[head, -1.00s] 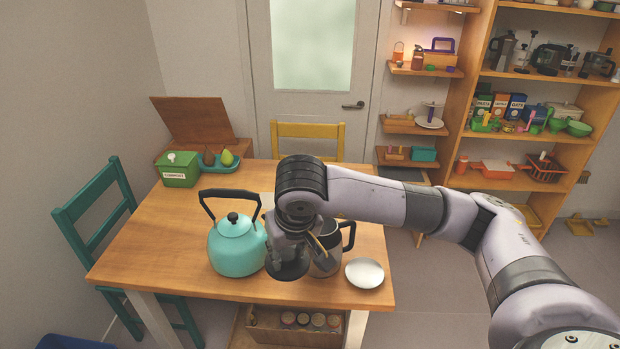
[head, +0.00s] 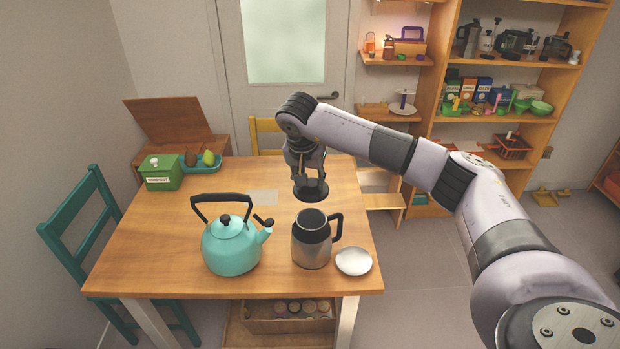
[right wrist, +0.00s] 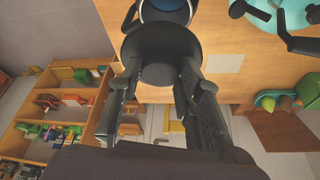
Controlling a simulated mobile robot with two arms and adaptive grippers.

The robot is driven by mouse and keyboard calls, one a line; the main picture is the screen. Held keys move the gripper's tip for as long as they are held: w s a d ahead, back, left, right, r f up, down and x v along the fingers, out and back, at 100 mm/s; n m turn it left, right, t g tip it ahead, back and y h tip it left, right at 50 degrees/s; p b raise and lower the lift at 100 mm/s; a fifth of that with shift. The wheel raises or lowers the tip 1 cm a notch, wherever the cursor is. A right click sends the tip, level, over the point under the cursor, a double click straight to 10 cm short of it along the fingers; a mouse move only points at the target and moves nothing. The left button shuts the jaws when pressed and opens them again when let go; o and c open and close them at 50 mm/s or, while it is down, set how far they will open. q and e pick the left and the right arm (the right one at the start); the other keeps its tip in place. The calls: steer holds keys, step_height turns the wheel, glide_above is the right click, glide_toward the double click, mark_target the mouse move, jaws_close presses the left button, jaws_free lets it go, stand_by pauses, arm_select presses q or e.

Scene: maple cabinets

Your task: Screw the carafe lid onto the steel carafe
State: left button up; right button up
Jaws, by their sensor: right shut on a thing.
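The steel carafe (head: 311,246) stands upright on the wooden table, with a dark open top and a black handle on its right. The carafe lid (head: 311,194) is a black disc. My right gripper (head: 310,183) is shut on the lid and holds it above and just beyond the carafe's mouth in the head view, apart from it. In the right wrist view, the lid (right wrist: 170,60) sits between the two fingers, and part of the carafe (right wrist: 167,8) shows past it, partly hidden by the lid. My left gripper is not in view.
A teal kettle (head: 230,246) stands left of the carafe, and a white rounded object (head: 353,262) lies to its right near the table edge. A green box (head: 160,172) and a teal tray of fruit (head: 203,167) are at the back left. The table's (head: 155,235) left middle is clear.

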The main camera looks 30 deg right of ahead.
mark_target(310, 191)
steer(key=shift+d+f+b, duration=0.1)
steer(key=shift+f+b, duration=0.3)
steer(key=shift+f, duration=0.15)
steer(key=shift+f+b, duration=1.2)
steer(key=shift+f, duration=0.75)
steer(key=shift+f+b, duration=1)
steer(key=shift+f, duration=0.65)
steer(key=shift+f+b, duration=0.35)
steer(key=shift+f, duration=0.2)
steer(key=shift+f, duration=0.15)
steer(key=m, duration=0.2)
steer(key=m+g, duration=0.1)
steer(key=shift+w+a+m+h+p, duration=0.2)
steer(key=shift+m+h+p, duration=0.1)
steer(key=shift+m, duration=0.1)
steer(key=shift+m+g, duration=0.5)
steer(key=shift+m, duration=0.6)
steer(key=shift+d, duration=0.1)
